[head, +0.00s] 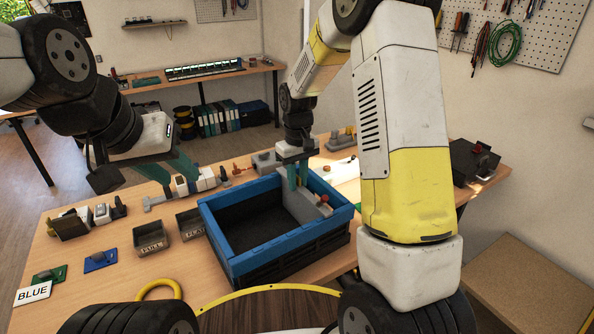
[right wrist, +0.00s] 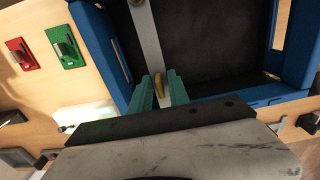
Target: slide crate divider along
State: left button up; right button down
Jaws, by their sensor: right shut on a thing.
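The blue crate (head: 285,243) stands on the wooden table, with a dark floor inside. A grey divider (head: 302,208) stands in it near the right wall. In the right wrist view the divider (right wrist: 146,35) is a pale strip running away from my fingers, with a yellow tab (right wrist: 159,85) at its near end. My right gripper (head: 298,180) is at the crate's far side, its teal fingers (right wrist: 162,92) shut on the divider around the tab. My left gripper (head: 170,172) is left of the crate over the table, its teal fingers apart and empty.
Two small labelled bins (head: 150,236) stand just left of the crate. Switches and connectors lie behind and left of them. Green and blue plates (head: 100,261) and a BLUE card (head: 33,292) lie at the table's left. A black box (head: 473,160) stands at the right.

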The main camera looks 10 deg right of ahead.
jog(key=s+a, duration=0.3)
jog(key=a, duration=0.4)
jog(key=shift+s+a, duration=0.2)
jog(key=shift+s, duration=0.05)
jog(key=c, duration=1.2)
grip_release()
dwell(0.5)
jog(key=shift+o, duration=0.2)
notch_tip(320, 180, up, 7)
jog(key=s+d+r+m+t+y, duration=0.2)
jog(key=s+d+r+t, duration=0.1)
jog(key=s+d+r, duration=0.7)
jog(key=s+d+r+m+t, duration=0.2)
jog(key=s+r+t, duration=0.1)
jog(key=s, duration=0.7)
jog(key=shift+s+r, duration=0.25)
jog(key=shift+r, duration=0.35)
